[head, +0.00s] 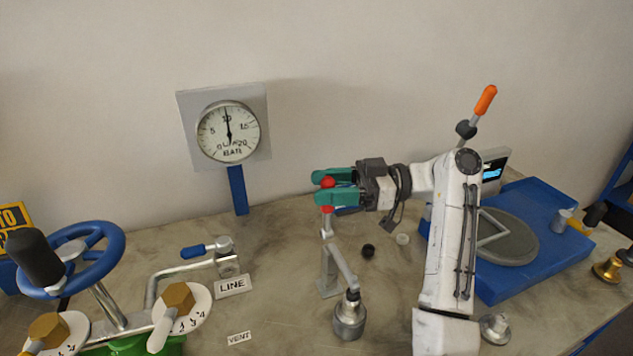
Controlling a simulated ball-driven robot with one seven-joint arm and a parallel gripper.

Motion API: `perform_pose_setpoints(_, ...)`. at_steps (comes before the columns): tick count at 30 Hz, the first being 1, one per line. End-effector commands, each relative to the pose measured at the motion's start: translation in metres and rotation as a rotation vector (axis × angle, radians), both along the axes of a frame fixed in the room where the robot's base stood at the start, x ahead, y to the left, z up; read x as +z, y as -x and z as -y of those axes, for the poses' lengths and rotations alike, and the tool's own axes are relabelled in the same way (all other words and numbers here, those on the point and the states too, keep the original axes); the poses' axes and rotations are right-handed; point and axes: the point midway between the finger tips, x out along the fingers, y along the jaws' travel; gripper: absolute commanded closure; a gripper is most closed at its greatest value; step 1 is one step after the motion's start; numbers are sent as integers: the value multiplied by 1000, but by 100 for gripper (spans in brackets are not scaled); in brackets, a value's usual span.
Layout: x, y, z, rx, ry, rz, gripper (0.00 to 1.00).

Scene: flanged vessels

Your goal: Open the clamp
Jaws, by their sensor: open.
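A grey metal clamp (328,262) stands on the bench at the middle. Its upright handle has a red grip, and its arm (343,264) slopes down to a short metal cylinder (349,318) in front. My gripper (334,187) comes in from the right with its teal fingers open at the red grip (327,209). Red shows between the fingers and just below the nearer finger, which hides part of the grip. I cannot tell whether either finger touches it.
A pressure gauge (228,133) stands behind left. A blue handwheel (50,262), a blue-handled valve (205,249) and LINE sign (233,286) are left. An orange-handled lever (485,100) and blue base (560,225) with round plate are right. Small black (368,250) and pale caps lie nearby.

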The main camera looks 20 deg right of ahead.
Motion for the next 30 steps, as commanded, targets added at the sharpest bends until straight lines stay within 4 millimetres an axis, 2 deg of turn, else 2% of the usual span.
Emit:
perform_pose_setpoints(6,1,-5,-20,0,0,1,48)
perform_pose_setpoints(16,0,-6,-23,0,0,1,48)
perform_pose_setpoints(30,0,-6,-22,0,0,1,92)
